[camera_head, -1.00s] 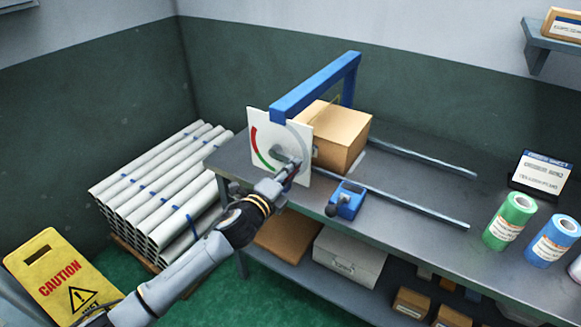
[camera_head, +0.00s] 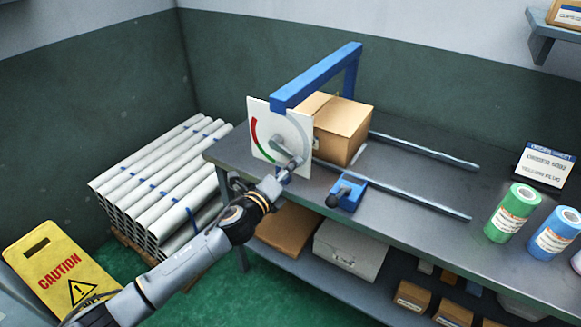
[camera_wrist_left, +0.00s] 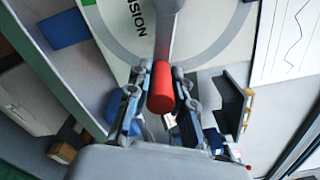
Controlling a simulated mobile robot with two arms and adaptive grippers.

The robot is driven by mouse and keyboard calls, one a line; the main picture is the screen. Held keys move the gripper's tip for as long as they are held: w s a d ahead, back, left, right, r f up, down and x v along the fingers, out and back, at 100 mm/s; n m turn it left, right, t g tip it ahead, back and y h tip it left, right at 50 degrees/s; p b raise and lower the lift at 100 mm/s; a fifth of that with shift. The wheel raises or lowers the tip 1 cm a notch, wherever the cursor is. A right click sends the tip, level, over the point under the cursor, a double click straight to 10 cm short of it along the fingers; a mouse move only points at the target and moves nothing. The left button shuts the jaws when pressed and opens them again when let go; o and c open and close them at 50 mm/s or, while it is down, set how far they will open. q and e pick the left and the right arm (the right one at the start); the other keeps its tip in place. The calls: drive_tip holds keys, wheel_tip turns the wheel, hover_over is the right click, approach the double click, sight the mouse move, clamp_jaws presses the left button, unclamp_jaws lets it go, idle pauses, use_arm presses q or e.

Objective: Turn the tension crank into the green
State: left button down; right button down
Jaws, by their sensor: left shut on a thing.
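The tension crank (camera_head: 283,149) is a grey arm on a white dial plate (camera_head: 262,122) with a red arc at left and a green arc below it. The crank points down and right from its hub. In the wrist view its red handle (camera_wrist_left: 161,90) stands between the fingers of my left gripper (camera_wrist_left: 157,84), which is shut on it. In the head view the left gripper (camera_head: 288,170) is at the crank's outer end and partly hides it. The wrist view shows part of the lettering "NSION" and a bit of green. My right gripper is not in view.
A blue frame (camera_head: 318,77) rises over the plate and a cardboard box (camera_head: 340,125) on the grey bench (camera_head: 400,212). A blue clamp-like block (camera_head: 346,194) sits right of the gripper. Green (camera_head: 512,213) and blue (camera_head: 553,235) rolls stand at right. Stacked tubes (camera_head: 160,180) lie at left.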

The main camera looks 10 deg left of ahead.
use_arm(q)
drive_tip(key=c, duration=1.2)
unclamp_jaws()
drive_tip(key=shift+o, duration=0.2)
drive_tip(key=v, duration=1.2)
